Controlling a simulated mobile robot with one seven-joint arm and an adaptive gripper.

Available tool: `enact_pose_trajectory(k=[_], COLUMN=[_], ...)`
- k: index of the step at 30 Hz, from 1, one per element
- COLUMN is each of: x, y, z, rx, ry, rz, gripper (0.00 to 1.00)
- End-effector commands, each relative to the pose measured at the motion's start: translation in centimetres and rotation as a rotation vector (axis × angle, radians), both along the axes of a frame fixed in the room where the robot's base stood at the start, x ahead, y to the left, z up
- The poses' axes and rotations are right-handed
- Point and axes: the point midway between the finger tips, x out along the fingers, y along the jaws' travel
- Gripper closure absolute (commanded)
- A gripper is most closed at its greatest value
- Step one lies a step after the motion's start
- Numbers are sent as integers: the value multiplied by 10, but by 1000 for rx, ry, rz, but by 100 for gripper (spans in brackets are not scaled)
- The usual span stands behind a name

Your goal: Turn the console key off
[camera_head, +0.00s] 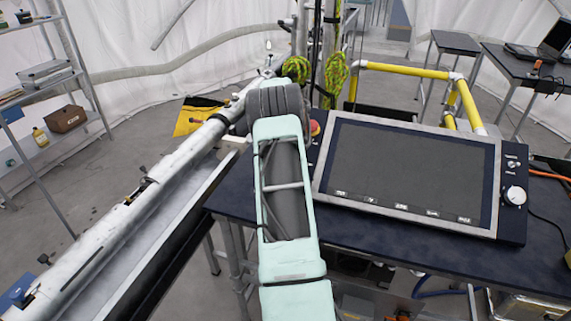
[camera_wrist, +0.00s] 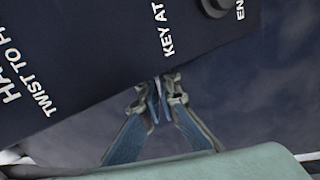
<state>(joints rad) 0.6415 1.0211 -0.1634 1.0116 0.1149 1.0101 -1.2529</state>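The console (camera_head: 320,180) has a large grey screen (camera_head: 410,165) and lies tilted on a dark table. In the wrist view its dark panel (camera_wrist: 90,40) carries white lettering, including "TWIST TO" and "KEY AT". My gripper (camera_wrist: 158,95) is at the panel's lower edge, just below "KEY AT". Its fingertips are drawn together with a thin pale sliver between them. I cannot tell whether that sliver is the key, which I do not clearly see elsewhere. In the head view my own arm hides the gripper.
A black round knob (camera_wrist: 216,5) sits near the lettering. A red button (camera_head: 314,128) is at the console's left, a white dial (camera_head: 515,195) at its right. The dark table (camera_head: 400,245) has bare surface in front. Yellow railing (camera_head: 410,70) stands behind. A shelf rack (camera_head: 70,125) is far left.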

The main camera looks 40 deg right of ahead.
Motion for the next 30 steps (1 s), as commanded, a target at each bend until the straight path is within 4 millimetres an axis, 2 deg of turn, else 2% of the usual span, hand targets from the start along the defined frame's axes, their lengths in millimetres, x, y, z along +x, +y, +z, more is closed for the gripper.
enact_pose_trajectory(k=[12,30], x=[1,1], y=[0,1], z=[0,-1], rx=[96,117], ry=[48,58], rz=[-1,0], gripper=[100,100])
